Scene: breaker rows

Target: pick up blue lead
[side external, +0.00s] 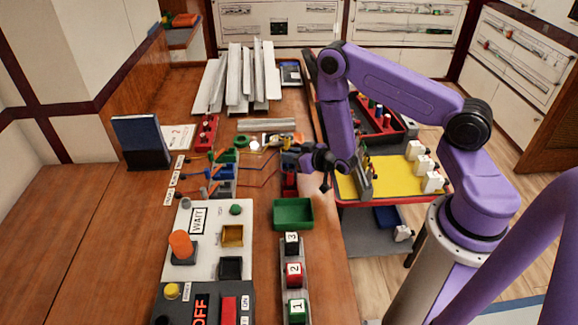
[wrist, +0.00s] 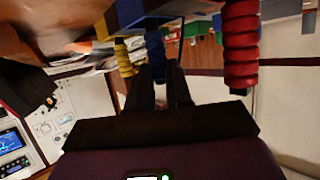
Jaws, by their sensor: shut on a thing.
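My gripper (side external: 303,153) reaches in from the right, at the far middle of the bench beside the wiring area. In the wrist view its two dark fingers (wrist: 160,78) are shut on a narrow dark-blue piece, which looks like the blue lead (wrist: 159,92). Most of that lead is hidden by the fingers and shadow. In the wrist view, ribbed red (wrist: 240,45) and yellow (wrist: 124,58) posts stand on either side of the fingers. In the side view I cannot pick out the held lead; thin blue and orange wires run left of my gripper.
A green tray (side external: 293,214) and a rail of numbered blocks (side external: 293,270) lie nearer on the bench. A white WAIT panel (side external: 202,250) is at front left. White slats (side external: 238,80) lie behind. A yellow-topped cart (side external: 390,178) stands right of the bench. The left table is largely clear.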

